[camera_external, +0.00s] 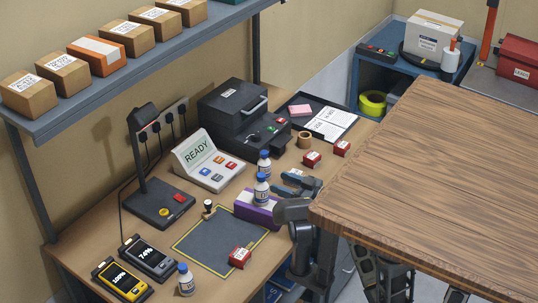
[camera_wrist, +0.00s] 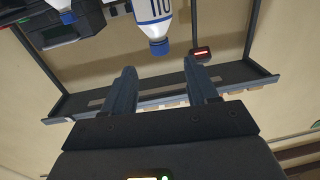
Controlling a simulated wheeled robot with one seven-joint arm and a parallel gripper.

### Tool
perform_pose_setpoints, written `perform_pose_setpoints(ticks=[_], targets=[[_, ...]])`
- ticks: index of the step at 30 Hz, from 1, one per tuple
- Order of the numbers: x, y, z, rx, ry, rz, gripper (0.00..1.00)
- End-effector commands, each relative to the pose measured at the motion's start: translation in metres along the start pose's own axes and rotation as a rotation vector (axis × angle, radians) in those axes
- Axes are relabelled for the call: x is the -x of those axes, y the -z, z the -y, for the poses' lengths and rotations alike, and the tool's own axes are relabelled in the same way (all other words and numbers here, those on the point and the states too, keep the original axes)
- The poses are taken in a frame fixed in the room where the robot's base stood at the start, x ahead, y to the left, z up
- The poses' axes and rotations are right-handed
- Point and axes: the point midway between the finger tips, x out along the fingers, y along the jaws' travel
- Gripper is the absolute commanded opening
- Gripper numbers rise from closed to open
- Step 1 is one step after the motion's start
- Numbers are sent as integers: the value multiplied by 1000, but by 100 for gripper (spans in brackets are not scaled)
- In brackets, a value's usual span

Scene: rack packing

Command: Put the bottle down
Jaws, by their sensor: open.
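A white bottle with a blue cap (camera_external: 262,188) stands upright at the purple rack (camera_external: 250,212); whether it sits in a slot is hidden. In the wrist view, which looks upside down, a near bottle (camera_wrist: 152,12) shows just beyond my fingertips, apparently this one. My gripper (camera_external: 286,184) is to its right, fingers spread and pointing at it. In the wrist view nothing is between the fingers of my gripper (camera_wrist: 162,68). A second blue-capped bottle (camera_external: 264,165) stands behind the first. A third bottle (camera_external: 186,281) stands at the front left of the bench.
A dark mat with a yellow border (camera_external: 215,245) lies left of the rack, with a red box (camera_external: 240,257) on it. A READY console (camera_external: 207,163) and a black machine (camera_external: 243,115) stand behind. A wooden tabletop (camera_external: 440,180) is close on the right.

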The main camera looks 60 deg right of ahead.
Motion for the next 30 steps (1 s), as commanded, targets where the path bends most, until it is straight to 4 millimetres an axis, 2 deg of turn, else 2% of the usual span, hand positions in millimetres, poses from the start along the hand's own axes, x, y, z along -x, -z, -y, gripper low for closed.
perform_pose_setpoints(ticks=[3,7,19,23,25,30], targets=[[20,0,0,-1,-1,3,58],[32,0,0,-2,1,2,58],[41,-4,2,-6,-6,9,58],[49,-30,8,-36,-46,61,58],[58,-51,15,-56,-81,104,58],[96,-101,39,-78,-166,199,58]])
